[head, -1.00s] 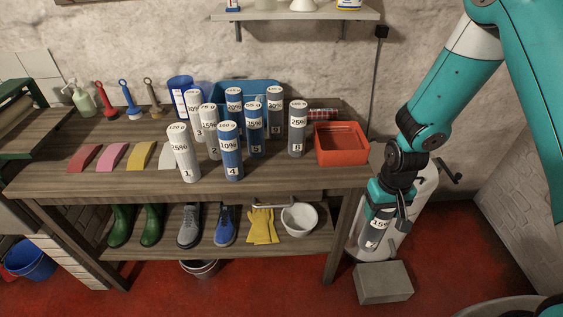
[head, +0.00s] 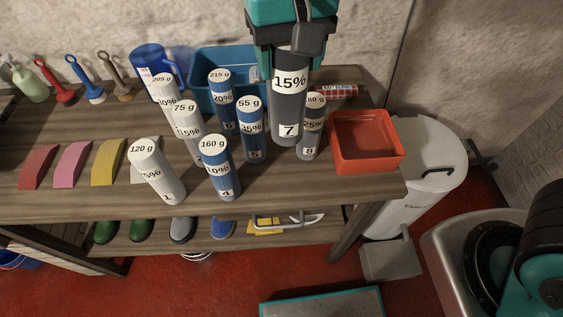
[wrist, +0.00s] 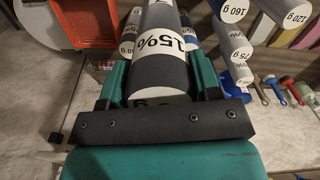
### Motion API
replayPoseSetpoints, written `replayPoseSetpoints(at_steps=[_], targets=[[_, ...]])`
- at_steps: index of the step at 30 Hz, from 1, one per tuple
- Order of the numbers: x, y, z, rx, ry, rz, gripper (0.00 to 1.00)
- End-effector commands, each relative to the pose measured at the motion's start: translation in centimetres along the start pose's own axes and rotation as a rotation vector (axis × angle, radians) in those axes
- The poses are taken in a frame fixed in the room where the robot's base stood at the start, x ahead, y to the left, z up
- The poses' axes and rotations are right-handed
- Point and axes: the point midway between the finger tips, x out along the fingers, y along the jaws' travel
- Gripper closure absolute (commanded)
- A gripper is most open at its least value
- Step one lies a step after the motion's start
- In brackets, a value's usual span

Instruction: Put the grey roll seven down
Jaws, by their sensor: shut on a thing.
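The grey roll seven (head: 289,110), dark grey with white "15%" and "7" labels, is upright in my gripper (head: 290,48) in the head view. In the wrist view the roll (wrist: 165,55) lies between the fingers of my gripper (wrist: 160,92). Its lower end is out of that view.
Grey roll eight (head: 311,135) stands close right of roll seven, and blue roll five (head: 250,140) close left. Several other white and blue rolls stand further left. A red tray (head: 343,168) is at the right, a blue bin (head: 205,68) behind.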

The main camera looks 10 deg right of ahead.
Motion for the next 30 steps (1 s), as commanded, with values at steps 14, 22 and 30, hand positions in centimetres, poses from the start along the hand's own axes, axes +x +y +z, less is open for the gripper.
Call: replayPoseSetpoints(at_steps=[14,22,30], targets=[[9.3,-0.5,0.7,-0.006,-0.009,0.006,0.80],[14.8,-0.6,0.6,-0.008,-0.003,0.002,0.80],[17.9,-0.5,0.6,-0.008,-0.005,0.003,0.80]])
